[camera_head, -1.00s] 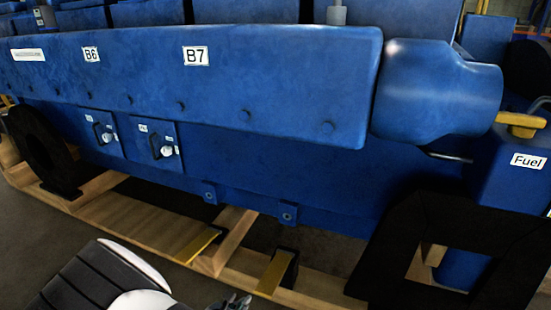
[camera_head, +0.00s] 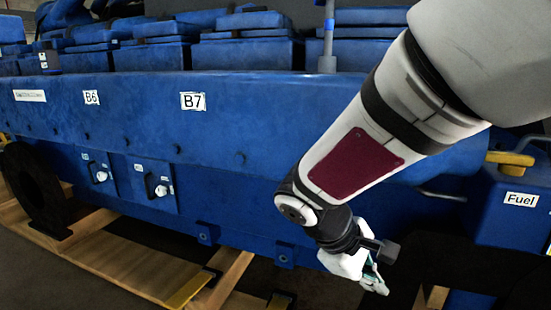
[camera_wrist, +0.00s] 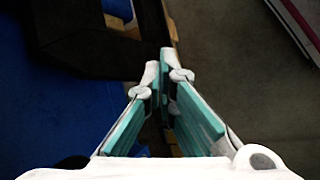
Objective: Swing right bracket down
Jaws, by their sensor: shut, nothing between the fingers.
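The left one (camera_head: 192,288) lies on the wooden skid. I cannot tell which pair the task means. My gripper (camera_head: 376,281) is shut and empty, pointing down, to the right of both right-hand parts. In the wrist view its fingers (camera_wrist: 164,72) meet at the tips.
The blue engine side (camera_head: 240,130) fills the back. A black frame-shaped support (camera_head: 412,265) stands behind and right of my gripper; a dark block also shows in the wrist view (camera_wrist: 75,40). A blue Fuel box (camera_head: 500,212) is at right. Grey floor (camera_wrist: 235,60) is open.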

